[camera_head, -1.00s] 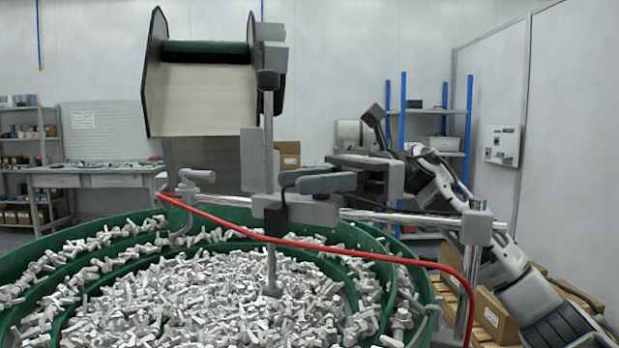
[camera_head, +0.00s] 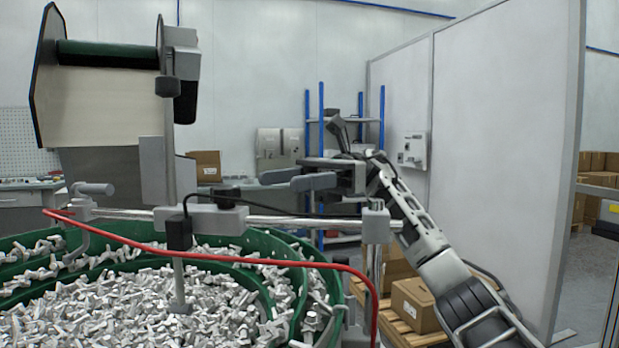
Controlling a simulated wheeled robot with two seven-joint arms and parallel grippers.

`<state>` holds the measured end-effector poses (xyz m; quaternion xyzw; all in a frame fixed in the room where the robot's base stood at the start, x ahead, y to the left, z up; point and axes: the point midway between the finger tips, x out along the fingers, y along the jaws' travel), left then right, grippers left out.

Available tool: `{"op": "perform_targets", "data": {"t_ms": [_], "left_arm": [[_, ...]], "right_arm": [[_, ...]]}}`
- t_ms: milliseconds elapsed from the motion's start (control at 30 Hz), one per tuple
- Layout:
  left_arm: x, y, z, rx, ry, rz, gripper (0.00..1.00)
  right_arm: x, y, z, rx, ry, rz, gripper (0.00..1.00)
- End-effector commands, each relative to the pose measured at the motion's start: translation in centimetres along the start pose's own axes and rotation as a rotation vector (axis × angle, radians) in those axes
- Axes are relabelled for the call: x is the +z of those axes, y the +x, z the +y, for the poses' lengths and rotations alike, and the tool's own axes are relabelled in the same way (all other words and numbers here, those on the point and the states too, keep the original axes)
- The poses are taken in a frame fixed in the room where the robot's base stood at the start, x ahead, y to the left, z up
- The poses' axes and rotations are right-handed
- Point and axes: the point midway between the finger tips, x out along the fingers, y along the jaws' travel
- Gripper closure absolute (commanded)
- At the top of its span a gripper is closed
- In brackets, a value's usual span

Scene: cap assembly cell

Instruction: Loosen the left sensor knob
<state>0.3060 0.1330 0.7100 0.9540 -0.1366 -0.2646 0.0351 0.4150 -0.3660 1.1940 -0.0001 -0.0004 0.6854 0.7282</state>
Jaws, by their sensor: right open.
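A grey clamp block (camera_head: 205,219) sits on the horizontal metal rail above the green bowl. A small dark knob (camera_head: 228,197) stands on its top right; I cannot tell for certain that it is the left sensor knob. A black sensor-like box (camera_head: 179,233) hangs under the block's left part, with a black cable. My right gripper (camera_head: 296,178) is to the right of the knob and a little higher in the picture. Its fingers point left, apart from each other, with nothing seen between them. My left gripper is out of view.
The green bowl (camera_head: 262,243) holds many grey parts. A red hose (camera_head: 215,257) arcs across its front. A T-handled clamp (camera_head: 94,189) stands at the left and a rail-end block (camera_head: 376,222) below my right arm. Cartons (camera_head: 416,303) lie on a pallet beside a white wall panel (camera_head: 500,150).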

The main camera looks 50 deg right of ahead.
Motion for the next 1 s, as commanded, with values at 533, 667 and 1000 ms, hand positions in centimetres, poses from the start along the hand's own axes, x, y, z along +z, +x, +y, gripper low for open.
{"op": "perform_targets", "data": {"t_ms": [533,667,1000], "left_arm": [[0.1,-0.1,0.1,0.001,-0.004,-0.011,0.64],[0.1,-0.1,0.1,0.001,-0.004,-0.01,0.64],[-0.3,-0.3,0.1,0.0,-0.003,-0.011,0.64]], "right_arm": [[0.0,-4.0,0.0,0.001,0.001,0.001,0.45],[0.0,-4.0,0.0,0.001,0.001,0.0,0.45],[0.5,-3.9,0.0,0.001,0.0,0.0,0.45]]}}
